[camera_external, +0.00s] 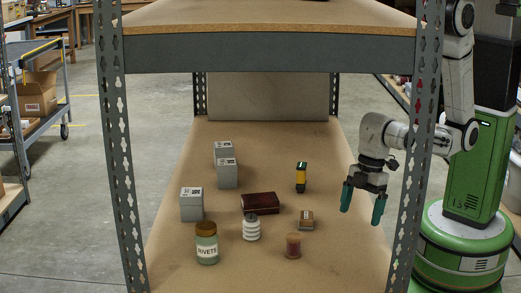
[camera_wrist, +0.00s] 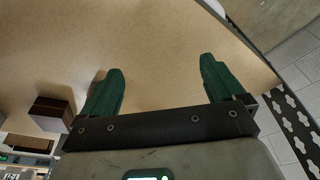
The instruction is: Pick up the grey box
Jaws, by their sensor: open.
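Three grey boxes with labelled tops stand on the left part of the shelf board. One grey box (camera_external: 223,153) is at the back, a second grey box (camera_external: 227,175) stands just in front of it, and a third grey box (camera_external: 191,205) is nearer the front left. My gripper (camera_external: 363,206) is over the right side of the shelf, to the right of all of them, with its green fingers apart and nothing between them. In the wrist view my gripper (camera_wrist: 158,88) is open above bare board. A pale labelled top at that view's lower left corner is too cut off to identify.
On the shelf (camera_external: 160,262) are a dark red box (camera_external: 260,203), a yellow-black item (camera_external: 301,177), a small brown box (camera_external: 306,219), a white ribbed item (camera_external: 251,229), a RIVETS jar (camera_external: 206,247) and a brown jar (camera_external: 293,246). Perforated posts and an upper shelf (camera_external: 270,53) frame the space.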

